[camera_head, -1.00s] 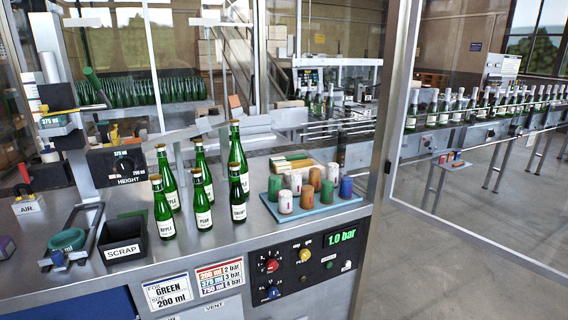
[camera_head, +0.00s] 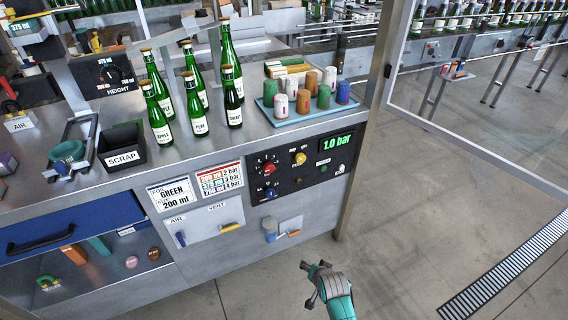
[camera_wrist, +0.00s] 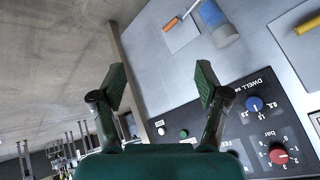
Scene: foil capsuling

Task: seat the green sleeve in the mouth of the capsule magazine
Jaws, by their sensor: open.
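No part is labelled as the sleeve. A green capsule-like cylinder (camera_head: 323,97) stands among the coloured ones on the blue tray (camera_head: 283,121), and long pale and green pieces (camera_head: 288,70) lie behind them; I cannot tell which is the green sleeve. I cannot pick out the capsule magazine for certain; a dark fixture with a yellow strip (camera_head: 38,45) stands at the upper left, cut by the frame edge. My gripper (camera_head: 319,272) hangs in front of the cabinet, low and away from the tray. In the wrist view my gripper (camera_wrist: 160,84) is open and empty.
Several green bottles (camera_head: 198,117) stand left of the tray. A black scrap bin (camera_head: 122,148) and a teal ring (camera_head: 67,151) are further left. The control panel (camera_head: 305,165) and a blue drawer (camera_head: 60,232) are on the front.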

